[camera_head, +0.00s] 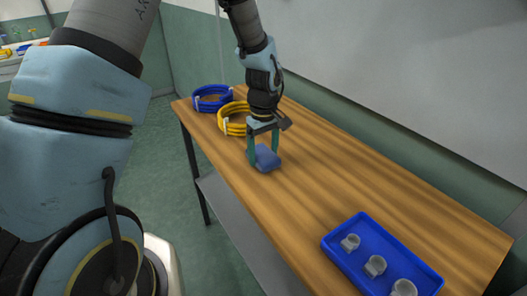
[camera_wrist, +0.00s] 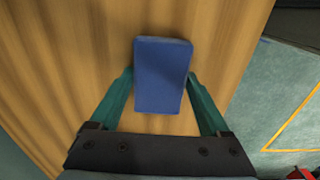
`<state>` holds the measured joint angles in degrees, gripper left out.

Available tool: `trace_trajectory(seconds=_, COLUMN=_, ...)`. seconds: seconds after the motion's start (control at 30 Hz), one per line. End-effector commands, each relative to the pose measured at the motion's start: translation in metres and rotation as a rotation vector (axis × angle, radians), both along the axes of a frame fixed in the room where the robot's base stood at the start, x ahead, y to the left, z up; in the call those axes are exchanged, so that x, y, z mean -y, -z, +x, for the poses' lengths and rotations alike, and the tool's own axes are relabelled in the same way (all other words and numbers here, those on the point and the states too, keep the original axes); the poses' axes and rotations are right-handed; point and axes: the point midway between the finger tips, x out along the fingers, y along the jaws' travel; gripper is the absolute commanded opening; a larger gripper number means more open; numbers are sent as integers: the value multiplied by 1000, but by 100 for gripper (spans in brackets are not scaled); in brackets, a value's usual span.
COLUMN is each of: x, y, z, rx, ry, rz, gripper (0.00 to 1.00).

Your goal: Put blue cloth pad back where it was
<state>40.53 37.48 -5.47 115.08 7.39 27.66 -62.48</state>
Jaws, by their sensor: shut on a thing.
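The blue cloth pad (camera_head: 267,158) is between the fingers of my gripper (camera_head: 263,146), low over the wooden table near its left front edge. In the wrist view the pad (camera_wrist: 162,75) is a blue block with the teal fingertips of my gripper (camera_wrist: 160,77) against its two sides. My gripper is shut on it. I cannot tell whether the pad's underside touches the table.
A yellow coil (camera_head: 232,120) and a blue coil (camera_head: 211,98) lie behind my gripper at the table's far left end. A blue tray (camera_head: 338,262) with three small grey fittings lies at the near right. The wooden table (camera_head: 340,170) is clear between.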

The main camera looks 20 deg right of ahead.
Motion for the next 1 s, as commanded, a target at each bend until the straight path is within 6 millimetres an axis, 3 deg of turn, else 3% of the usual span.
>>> trace_trajectory(seconds=0.2, x=0, y=0, z=0, rx=0, ry=0, rz=0, gripper=100)
trace_trajectory(seconds=0.57, x=1, y=-9, z=1, rx=4, ry=-1, rz=-2, gripper=100)
trace_trajectory(seconds=1.0, x=1, y=-93, z=0, rx=4, ry=0, rz=-3, gripper=100)
